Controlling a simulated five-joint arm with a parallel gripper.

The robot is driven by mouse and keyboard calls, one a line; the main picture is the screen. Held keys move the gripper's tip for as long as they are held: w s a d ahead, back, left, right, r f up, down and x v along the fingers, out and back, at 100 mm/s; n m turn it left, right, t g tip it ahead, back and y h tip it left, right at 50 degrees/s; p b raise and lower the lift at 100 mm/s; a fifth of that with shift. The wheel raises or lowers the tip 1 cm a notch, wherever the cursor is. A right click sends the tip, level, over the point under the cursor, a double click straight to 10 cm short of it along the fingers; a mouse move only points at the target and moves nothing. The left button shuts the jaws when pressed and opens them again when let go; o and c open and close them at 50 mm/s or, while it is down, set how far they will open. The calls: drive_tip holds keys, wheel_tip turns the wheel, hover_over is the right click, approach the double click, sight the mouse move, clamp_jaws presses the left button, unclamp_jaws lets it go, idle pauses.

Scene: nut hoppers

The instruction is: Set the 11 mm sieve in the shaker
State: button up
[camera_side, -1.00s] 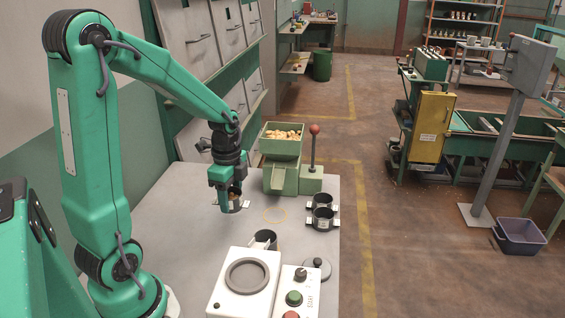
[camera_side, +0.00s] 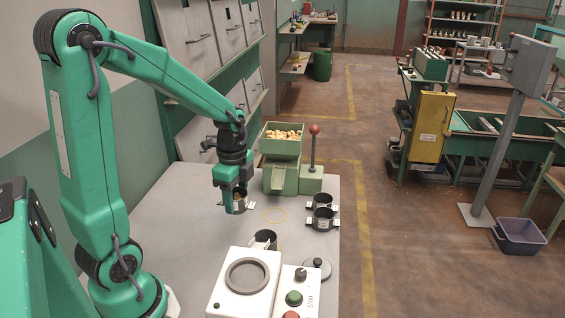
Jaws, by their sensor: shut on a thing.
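My gripper (camera_side: 232,194) points down over the grey table, left of the green hopper. It is shut on a dark round sieve (camera_side: 238,206) with pale tabs at its sides. I cannot read a size on it. The shaker (camera_side: 245,282) is a white box at the table's front with a round grey ring opening on top. Two more dark sieves (camera_side: 322,219) with pale tabs stand close together at the right of the table. A dark cup (camera_side: 264,240) stands just behind the shaker.
A green hopper (camera_side: 280,147) full of nuts stands at the back, with a red-knobbed lever (camera_side: 314,145) beside it. A yellow ring (camera_side: 274,215) marks bare table.

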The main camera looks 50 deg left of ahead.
drive_tip(key=d+r, duration=0.1)
drive_tip(key=d, duration=0.2)
drive_tip(key=d+r+m, duration=0.1)
drive_tip(key=d, duration=0.3)
drive_tip(key=d+r+m, duration=0.1)
drive_tip(key=d, duration=0.2)
drive_tip(key=shift+s+d+r, duration=0.15)
drive_tip(key=shift+s+r, duration=0.1)
drive_tip(key=shift+s, duration=0.15)
drive_tip(key=s+d+r+m, duration=0.3)
drive_tip(key=s+d, duration=0.5)
drive_tip(key=s+d+r+m, duration=0.3)
drive_tip(key=s+d+r, duration=0.1)
drive_tip(key=s+d, duration=0.4)
drive_tip(key=shift+s, duration=0.55)
drive_tip(key=shift+w+a+f, duration=1.15)
drive_tip(key=shift+w, duration=0.4)
drive_tip(key=shift+w+a+f, duration=1.2)
drive_tip(key=shift+w, duration=0.35)
drive_tip(key=shift+w+a+f, duration=1.15)
drive_tip(key=shift+w, duration=0.4)
drive_tip(key=shift+f, duration=2)
drive_tip(key=shift+f, duration=0.1)
